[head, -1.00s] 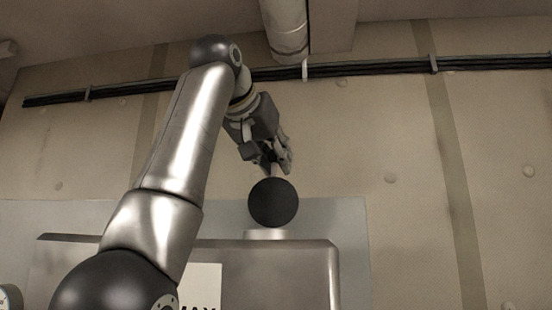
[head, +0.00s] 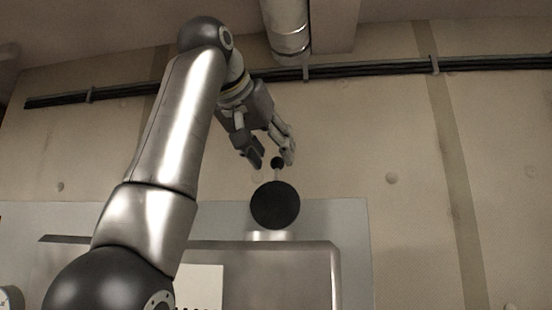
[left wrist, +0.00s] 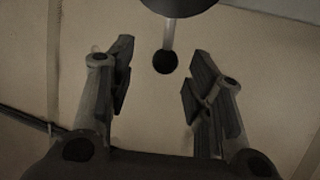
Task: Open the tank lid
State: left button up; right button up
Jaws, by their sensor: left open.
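The tank (head: 290,275) is a grey metal box with a short pale neck (head: 270,236) on top. The dark round lid (head: 275,206) stands up above the neck, its round face toward the head camera. A thin stem with a small black ball knob (head: 277,162) sticks up from the lid's top edge. My left gripper (head: 272,160) is open, its fingers spread around the knob and apart from it. In the left wrist view the knob (left wrist: 164,62) shows between the open fingers, below the dark lid (left wrist: 180,5). My right gripper is not in view.
A concrete wall with black cables (head: 380,69) runs behind the tank. A pale pipe (head: 287,30) hangs from above, near my left wrist. A gauge (head: 10,298) shows at the lower left. The space right of the lid is clear.

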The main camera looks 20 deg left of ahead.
pick_arm(q)
jog(key=v, duration=0.9)
jog(key=shift+s+r, duration=0.1)
